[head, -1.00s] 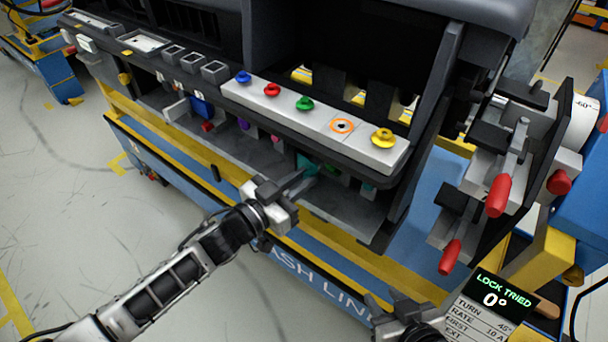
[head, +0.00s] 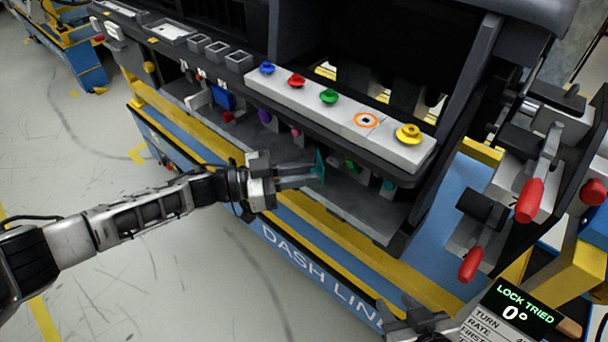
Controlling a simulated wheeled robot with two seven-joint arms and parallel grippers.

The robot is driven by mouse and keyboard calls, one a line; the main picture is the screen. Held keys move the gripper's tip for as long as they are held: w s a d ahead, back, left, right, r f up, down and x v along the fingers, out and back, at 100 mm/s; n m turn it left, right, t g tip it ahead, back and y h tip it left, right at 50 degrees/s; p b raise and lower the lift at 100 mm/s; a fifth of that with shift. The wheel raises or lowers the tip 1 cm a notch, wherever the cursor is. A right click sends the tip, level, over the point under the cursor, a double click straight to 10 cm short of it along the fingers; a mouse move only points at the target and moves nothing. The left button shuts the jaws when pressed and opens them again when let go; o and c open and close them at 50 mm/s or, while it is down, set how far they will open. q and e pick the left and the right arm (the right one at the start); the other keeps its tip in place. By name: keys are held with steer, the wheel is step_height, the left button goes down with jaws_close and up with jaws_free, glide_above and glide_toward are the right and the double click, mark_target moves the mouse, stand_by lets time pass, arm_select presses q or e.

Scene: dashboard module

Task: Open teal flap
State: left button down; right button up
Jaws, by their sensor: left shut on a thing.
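The teal flap (head: 319,166) is a small upright teal piece under the overhanging dashboard panel, above the grey lower shelf. My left gripper (head: 314,173) reaches in from the left under the panel, and its fingers are shut on the teal flap. The fingertips partly cover the flap's near edge. My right gripper (head: 416,318) is at the bottom edge of the view, away from the flap.
A grey strip with blue, red, green and yellow knobs (head: 408,134) overhangs the flap. A green piece (head: 351,166) and purple piece (head: 264,115) sit nearby under the panel. Red-handled clamps (head: 529,200) stand at right. A screen (head: 522,303) reads "LOCK TRIED 0°".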

arm_select(q)
steer(key=c, duration=1.4)
jaws_free()
steer(key=shift+o, duration=0.2)
steer(key=b+v, duration=0.2)
steer(key=v, duration=1.4)
steer(key=shift+d, duration=0.15)
